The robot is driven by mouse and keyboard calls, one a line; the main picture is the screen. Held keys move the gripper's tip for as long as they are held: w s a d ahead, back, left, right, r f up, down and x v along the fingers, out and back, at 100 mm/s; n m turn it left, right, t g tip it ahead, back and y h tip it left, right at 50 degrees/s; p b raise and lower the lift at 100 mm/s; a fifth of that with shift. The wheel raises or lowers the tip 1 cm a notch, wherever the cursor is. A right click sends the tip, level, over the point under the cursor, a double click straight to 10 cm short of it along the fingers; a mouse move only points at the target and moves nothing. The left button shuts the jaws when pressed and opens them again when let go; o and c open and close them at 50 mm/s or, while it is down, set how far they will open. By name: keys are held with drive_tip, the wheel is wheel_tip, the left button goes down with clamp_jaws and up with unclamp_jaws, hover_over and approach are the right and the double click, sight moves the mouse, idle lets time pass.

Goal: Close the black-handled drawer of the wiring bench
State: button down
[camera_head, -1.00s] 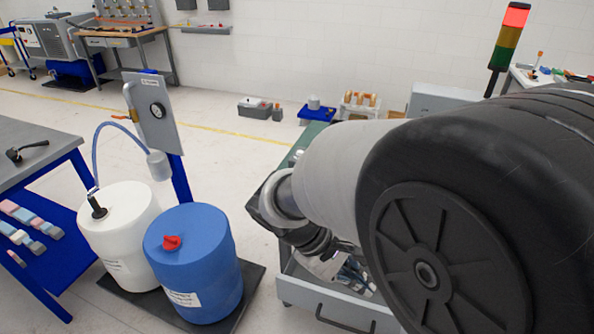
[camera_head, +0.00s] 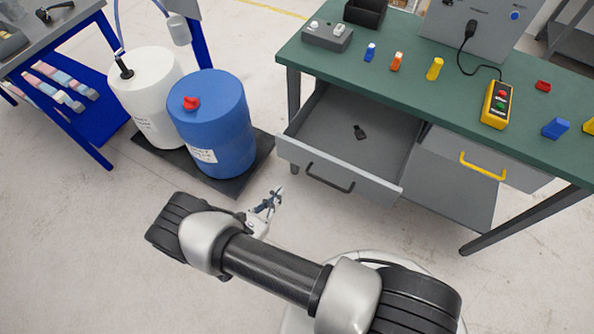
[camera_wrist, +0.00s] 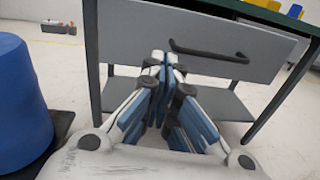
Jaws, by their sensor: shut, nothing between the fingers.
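The wiring bench (camera_head: 420,95) has a green top and two drawers below it. In the wrist view the drawer front (camera_wrist: 215,35) fills the upper middle, with the black handle (camera_wrist: 208,52) right of the gripper tips. My gripper (camera_head: 276,192) is shut and empty, in front of and left of the handle. In the wrist view my gripper (camera_wrist: 168,62) points at the drawer front; I cannot tell whether it touches.
A yellow-handled drawer (camera_head: 485,160) sits to the right. A blue drum (camera_head: 212,125) and a white drum (camera_head: 145,90) stand on a dark pallet (camera_head: 245,180) left of the bench. The floor in front of the drawer is clear.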

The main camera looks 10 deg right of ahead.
drive_tip(key=s+f+n+t+y, duration=0.1)
drive_tip(key=f, duration=0.1)
drive_tip(key=b, duration=0.2)
approach(303, 161)
drive_tip(key=shift+n, duration=0.3)
drive_tip(key=x, duration=0.6)
drive_tip(key=shift+w+d+f, duration=0.15)
drive_tip(key=shift+w+d, duration=0.15)
